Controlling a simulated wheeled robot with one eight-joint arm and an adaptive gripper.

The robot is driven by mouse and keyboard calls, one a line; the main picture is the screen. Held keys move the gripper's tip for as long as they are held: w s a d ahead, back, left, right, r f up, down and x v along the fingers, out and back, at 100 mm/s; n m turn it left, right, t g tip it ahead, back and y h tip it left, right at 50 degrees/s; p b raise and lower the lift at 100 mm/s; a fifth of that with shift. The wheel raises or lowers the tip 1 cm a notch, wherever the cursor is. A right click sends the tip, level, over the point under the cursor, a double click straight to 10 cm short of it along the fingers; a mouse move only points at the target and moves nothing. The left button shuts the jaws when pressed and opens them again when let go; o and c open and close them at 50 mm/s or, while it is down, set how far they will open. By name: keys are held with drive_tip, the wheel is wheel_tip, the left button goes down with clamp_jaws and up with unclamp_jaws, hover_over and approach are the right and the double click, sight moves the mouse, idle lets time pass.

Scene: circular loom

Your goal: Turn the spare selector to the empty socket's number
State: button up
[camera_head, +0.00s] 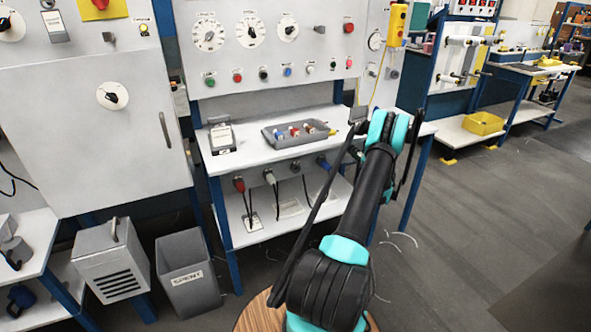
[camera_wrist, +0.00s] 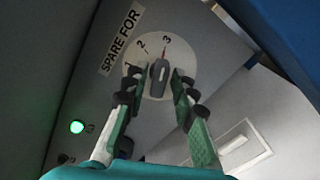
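The spare selector (camera_wrist: 158,79) is a dark grey knob on a pale round dial in the wrist view. The label SPARE FOR (camera_wrist: 121,39) is beside it. The numbers 2 and 3 are readable, with 1 partly visible. A thin red mark at the knob's upper end points about at the 3. My gripper (camera_wrist: 156,86) is open, with one green-padded finger on each side of the knob; contact cannot be told. In the head view my arm hides the gripper tips and this dial.
A green lamp (camera_wrist: 77,127) glows beside the dial. The bench top (camera_head: 240,160) holds a grey tray (camera_head: 272,142) of small coloured parts. A SPENT bin (camera_head: 187,290) stands at lower left. The floor to the right is mostly clear.

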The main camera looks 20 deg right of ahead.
drive_tip(key=shift+o, duration=0.2)
drive_tip(key=s, duration=0.7)
drive_tip(key=shift+d, duration=0.25)
